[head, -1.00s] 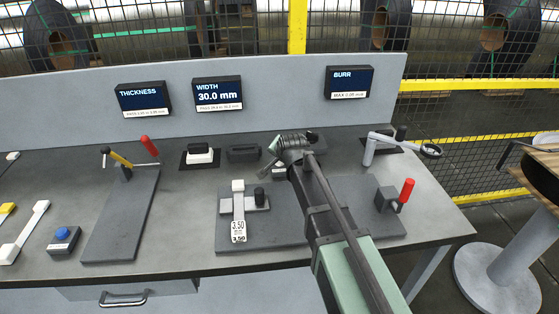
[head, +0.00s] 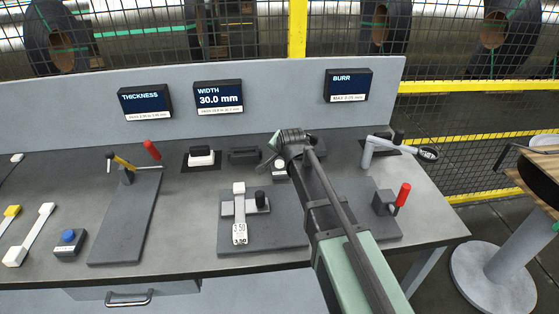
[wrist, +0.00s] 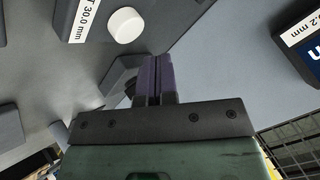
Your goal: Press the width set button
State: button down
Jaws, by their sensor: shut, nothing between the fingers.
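A white round button (wrist: 126,25) stands on a dark box beside a white label (wrist: 83,18) reading "T 30.0 mm". In the head view my gripper (head: 272,157) is partly hidden by my wrist.
A gauge plate (head: 262,226) lies in front. A crank (head: 385,147) and a red-handled clamp (head: 390,200) stand right. The display panel (head: 275,92) rises behind.

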aim_at(281, 163)
notch_tip(281, 163, up, 4)
jog(key=p, duration=0.3)
jog(key=shift+r, duration=0.1)
dwell(0.5)
